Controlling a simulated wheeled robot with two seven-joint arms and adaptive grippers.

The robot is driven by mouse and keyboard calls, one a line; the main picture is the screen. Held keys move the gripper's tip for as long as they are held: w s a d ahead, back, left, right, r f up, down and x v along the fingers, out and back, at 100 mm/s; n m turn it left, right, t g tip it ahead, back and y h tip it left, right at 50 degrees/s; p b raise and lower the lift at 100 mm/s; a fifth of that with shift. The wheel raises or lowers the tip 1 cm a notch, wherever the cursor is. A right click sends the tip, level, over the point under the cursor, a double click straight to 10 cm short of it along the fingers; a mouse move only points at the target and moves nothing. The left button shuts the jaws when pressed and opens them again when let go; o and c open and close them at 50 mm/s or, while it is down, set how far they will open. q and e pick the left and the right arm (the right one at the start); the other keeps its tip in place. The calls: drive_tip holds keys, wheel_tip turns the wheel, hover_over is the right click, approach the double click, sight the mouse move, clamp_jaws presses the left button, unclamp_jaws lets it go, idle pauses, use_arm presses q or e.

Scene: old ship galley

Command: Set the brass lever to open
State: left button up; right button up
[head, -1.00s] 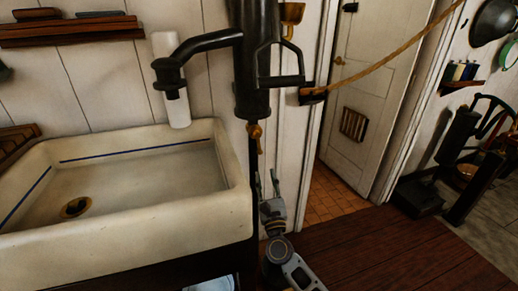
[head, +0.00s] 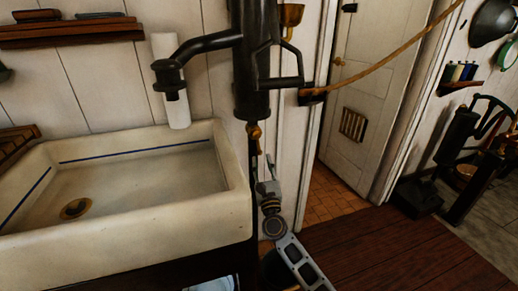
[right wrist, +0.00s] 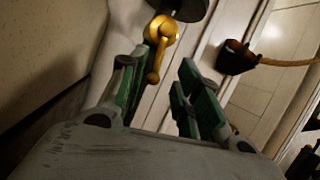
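The brass lever (head: 254,133) hangs under the black pump body (head: 250,70), beside the right end of the sink. In the right wrist view the lever (right wrist: 158,48) has a round hub, and its short handle points down, slightly tilted. My right gripper (head: 263,160) is just below the lever. Its fingers are apart in the right wrist view, and the handle's lower end shows between and beyond the fingertips, nearer the left finger. I cannot tell whether they touch. My left gripper is not in view.
A white sink (head: 200,210) fills the left side, its right edge close to my right gripper. A rope (head: 385,65) runs from a bracket by the door frame. A white door (head: 370,90) stands behind on the right. The wooden floor (head: 400,255) there is clear.

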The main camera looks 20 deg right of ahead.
sight(259, 145)
drive_tip(key=shift+x, duration=3.75)
drive_tip(key=shift+c, duration=0.3)
clamp_jaws()
